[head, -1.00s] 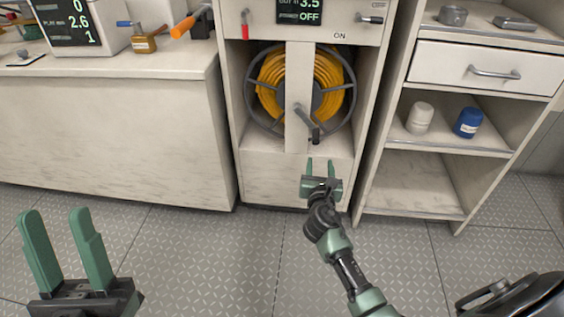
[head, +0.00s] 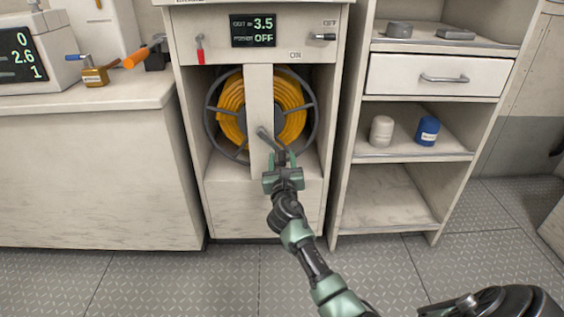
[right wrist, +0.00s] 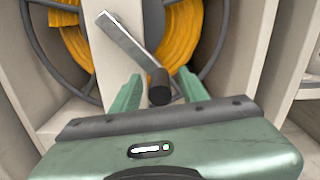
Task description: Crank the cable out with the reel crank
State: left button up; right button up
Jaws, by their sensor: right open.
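The cable reel (head: 222,138), dark-rimmed and wound with yellow cable (head: 232,97), sits in the open bay of a pale cabinet behind an upright post. The grey reel crank (head: 266,139) is mounted on the post and slants down to the right. In the right wrist view, the crank arm (right wrist: 125,38) ends in a dark knob (right wrist: 159,88). My right gripper (head: 282,159) is open at the crank's lower end. The knob shows between its two green fingers (right wrist: 156,92), with gaps on both sides. My left gripper is out of view.
The display (head: 253,30) above the reel reads 3.5 and OFF. Shelves (head: 400,153) with a white and a blue canister stand right; a bench (head: 90,105) stands left. The floor in front is clear.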

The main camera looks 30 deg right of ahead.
grip_shut()
jog(key=shift+f, duration=0.1)
dwell(1.2)
